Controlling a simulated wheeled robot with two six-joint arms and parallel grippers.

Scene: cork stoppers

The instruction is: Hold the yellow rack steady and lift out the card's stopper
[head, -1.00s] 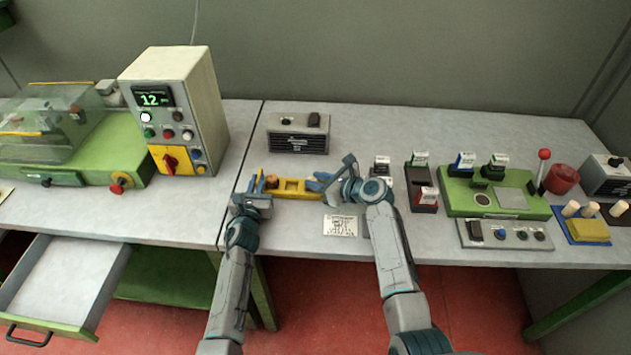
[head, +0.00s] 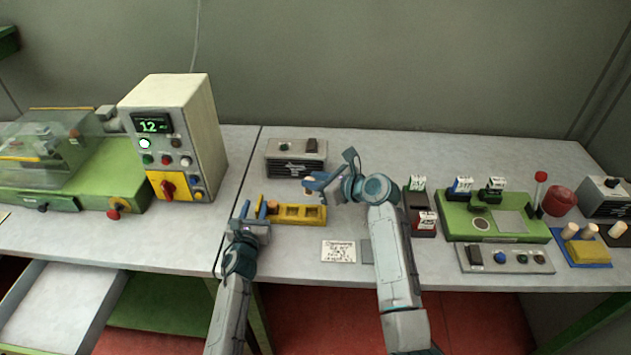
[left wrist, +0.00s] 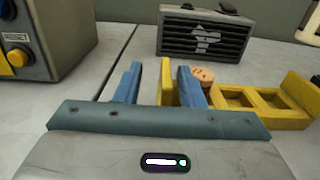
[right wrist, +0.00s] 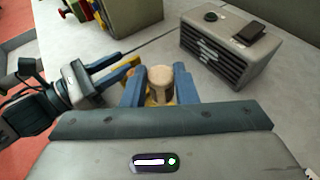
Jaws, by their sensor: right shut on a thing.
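The yellow rack (head: 318,222) lies on the table in the head view, with one stopper (head: 272,207) in its left part. This stopper also shows in the left wrist view (left wrist: 203,75). My left gripper (head: 251,218) is at the rack's left end. In the left wrist view its fingers (left wrist: 160,88) stand apart, one on each side of the rack's end wall (left wrist: 167,75), with a gap visible. My right gripper (head: 313,184) is shut on a pale-topped stopper (right wrist: 160,82), held above the rack. The white card (head: 338,251) lies in front of the rack; its writing is unreadable.
A grey vented box (head: 295,158) stands behind the rack. A control cabinet (head: 172,137) stands to the left. A dark tray with small cards (head: 422,225) and a green station (head: 497,222) are to the right. An open drawer (head: 70,300) juts out at lower left.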

